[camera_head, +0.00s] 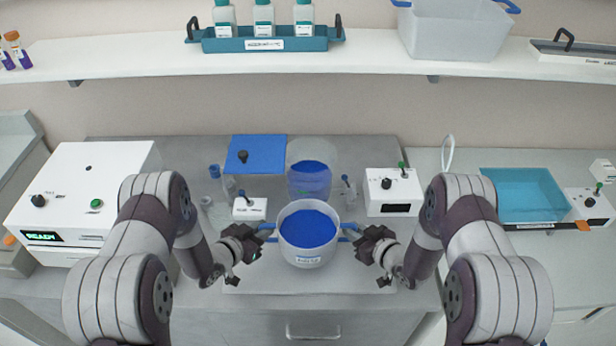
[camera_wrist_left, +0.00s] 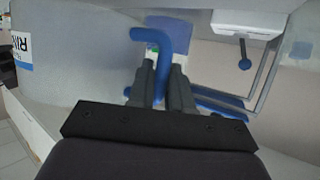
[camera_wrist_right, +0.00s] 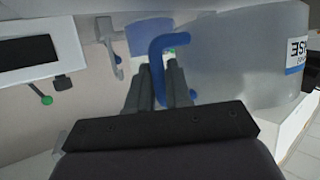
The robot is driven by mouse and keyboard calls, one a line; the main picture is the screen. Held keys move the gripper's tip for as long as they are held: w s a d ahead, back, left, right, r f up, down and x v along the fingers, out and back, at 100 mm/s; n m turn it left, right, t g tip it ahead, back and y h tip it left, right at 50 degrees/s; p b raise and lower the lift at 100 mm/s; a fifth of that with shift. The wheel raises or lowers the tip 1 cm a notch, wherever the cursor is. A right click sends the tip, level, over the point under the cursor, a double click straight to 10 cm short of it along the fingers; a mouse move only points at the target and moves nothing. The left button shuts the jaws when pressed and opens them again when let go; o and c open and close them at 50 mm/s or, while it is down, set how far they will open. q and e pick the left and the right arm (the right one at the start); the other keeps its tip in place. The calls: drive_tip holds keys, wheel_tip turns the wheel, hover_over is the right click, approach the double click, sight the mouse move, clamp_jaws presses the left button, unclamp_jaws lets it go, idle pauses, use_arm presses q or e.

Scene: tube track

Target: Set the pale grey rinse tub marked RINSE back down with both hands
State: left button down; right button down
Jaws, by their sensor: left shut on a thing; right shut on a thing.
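The pale grey rinse tub (camera_head: 303,259) is a round tub filled with blue liquid, with a label on its front and a blue handle on each side. My left gripper (camera_head: 262,238) is shut on its left handle (camera_wrist_left: 152,38), and the tub wall with part of its label (camera_wrist_left: 80,40) shows in the left wrist view. My right gripper (camera_head: 354,240) is shut on its right handle (camera_wrist_right: 168,42); the tub wall (camera_wrist_right: 240,50) shows in the right wrist view. The tub looks level. I cannot tell whether its base touches the surface below.
A clear container of blue liquid (camera_head: 311,180) stands right behind the tub. A small white box (camera_head: 250,209) is to the left, and a white device (camera_head: 393,190) to the right. A light mat (camera_head: 262,282) lies at the front of the bench.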

use_arm(q)
drive_tip(key=shift+s+d+f, duration=0.1)
drive_tip(key=shift+f, duration=0.15)
use_arm(e)
drive_tip(key=shift+s+f, duration=0.15)
drive_tip(key=shift+f, duration=0.15)
use_arm(q)
drive_tip(key=shift+f, duration=0.1)
use_arm(e)
drive_tip(key=shift+f, duration=0.1)
